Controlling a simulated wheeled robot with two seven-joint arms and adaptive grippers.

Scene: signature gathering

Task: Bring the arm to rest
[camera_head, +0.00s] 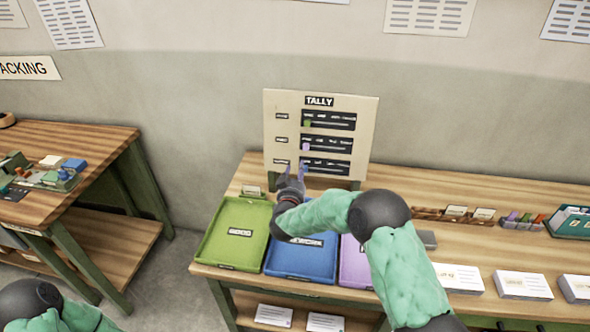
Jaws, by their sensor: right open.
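My right arm reaches in from the lower right across the table. Its gripper (293,172) is open, with its fingertips pointing up in front of the lower left part of the cream tally board (277,108). Nothing shows between the fingers. I cannot tell whether they touch the board. The board has three dark slider rows, with a green marker (307,123) in the top row and a purple marker (306,146) in the middle row. The left end of the bottom row (335,167) is partly hidden by a finger. Part of my left arm shows at the lower left; its gripper is out of view.
A green tray (216,246), a blue tray (280,272) and a purple tray (352,273) lie below my right arm. White card stacks (522,286) and a wooden rack (428,214) stand to the right. A second table (85,165) stands left, across a floor gap.

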